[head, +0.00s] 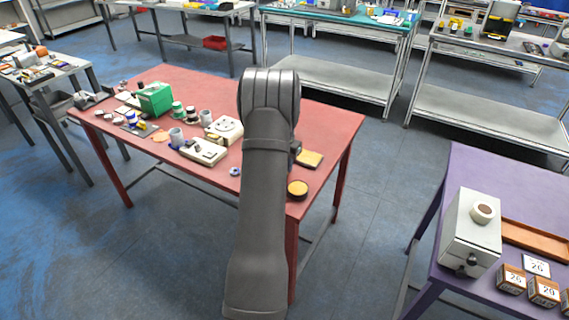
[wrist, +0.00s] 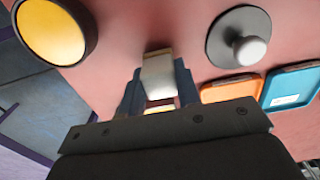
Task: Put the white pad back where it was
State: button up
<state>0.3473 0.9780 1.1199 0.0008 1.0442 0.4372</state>
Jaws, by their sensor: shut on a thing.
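In the wrist view my gripper (wrist: 158,92) is shut on a small whitish piece, which looks like the white pad (wrist: 158,74). Its pale face shows between the two blue-grey fingers, over the red table. A yellowish strip shows just below it, between the fingers. I cannot tell whether the pad touches the table. An orange pad (wrist: 231,91) and a blue pad (wrist: 291,86) lie side by side to the right of the fingers. In the head view my arm hides the white pad and most of the gripper.
A round yellow-topped tin (wrist: 55,28) and a grey disc with a white knob (wrist: 234,38) stand nearby. In the head view a tan-topped pad (head: 311,158) lies on the red table (head: 338,128). Bottles, cups and a green box (head: 156,98) crowd its left side.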

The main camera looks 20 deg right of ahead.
jog(key=o, duration=1)
jog(key=shift+f, duration=0.1)
notch_tip(320, 180, up, 12)
jog(key=shift+r, duration=0.15)
jog(key=shift+f, duration=4.15)
jog(key=shift+f, duration=0.1)
